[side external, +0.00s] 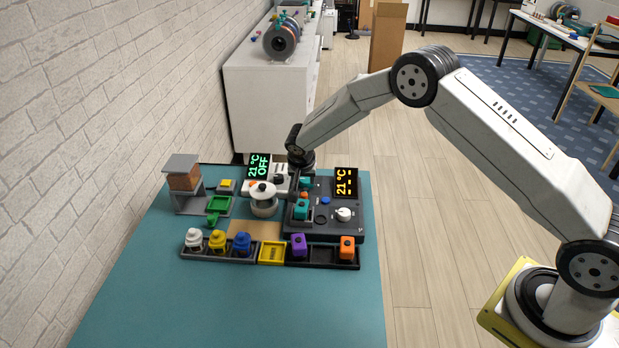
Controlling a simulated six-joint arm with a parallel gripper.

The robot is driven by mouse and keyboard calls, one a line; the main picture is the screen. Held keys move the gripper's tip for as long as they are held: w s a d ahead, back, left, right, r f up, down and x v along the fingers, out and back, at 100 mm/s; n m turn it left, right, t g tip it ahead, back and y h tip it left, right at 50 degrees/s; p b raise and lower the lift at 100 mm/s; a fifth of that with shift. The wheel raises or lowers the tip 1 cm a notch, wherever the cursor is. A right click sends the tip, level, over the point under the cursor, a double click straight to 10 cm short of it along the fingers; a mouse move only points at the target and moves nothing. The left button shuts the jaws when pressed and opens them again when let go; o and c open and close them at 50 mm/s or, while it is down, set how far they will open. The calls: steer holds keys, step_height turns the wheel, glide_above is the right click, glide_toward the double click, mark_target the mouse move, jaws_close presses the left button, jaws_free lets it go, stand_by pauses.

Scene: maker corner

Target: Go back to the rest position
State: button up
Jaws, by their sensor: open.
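My gripper (302,180) hangs from my arm over the back of the teal table (230,310), pointing down. It is above the rear part of a dark machine (330,222). The fingers are small and dark here, but they look apart. Teal blocks (302,209) sit on the machine just below and in front of the fingers. I cannot tell whether the fingers touch anything. My arm reaches in from the right.
The machine has an orange 21°C display (345,183). Beside it are a green "OFF" display (258,166) and a white round vessel (263,198). A row of trays (273,253) holds several coloured pieces. A grey stand (183,184) is at left. The table front is clear.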

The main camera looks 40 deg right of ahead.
steer(key=shift+s+r, duration=0.1)
steer(key=shift+r, duration=0.05)
steer(key=shift+s+r, duration=0.2)
steer(key=s+r+n+y, duration=0.1)
steer(key=s+r+n, duration=0.2)
steer(key=s, duration=0.7)
steer(key=s+a+r+n+y, duration=0.1)
steer(key=s+r+n, duration=0.2)
steer(key=s, duration=0.7)
steer(key=s+r+n+y, duration=0.1)
steer(key=s+r+n, duration=0.2)
steer(key=s+r, duration=0.3)
steer(key=s, duration=0.5)
steer(key=shift+a+g, duration=0.25)
steer(key=shift+g, duration=0.05)
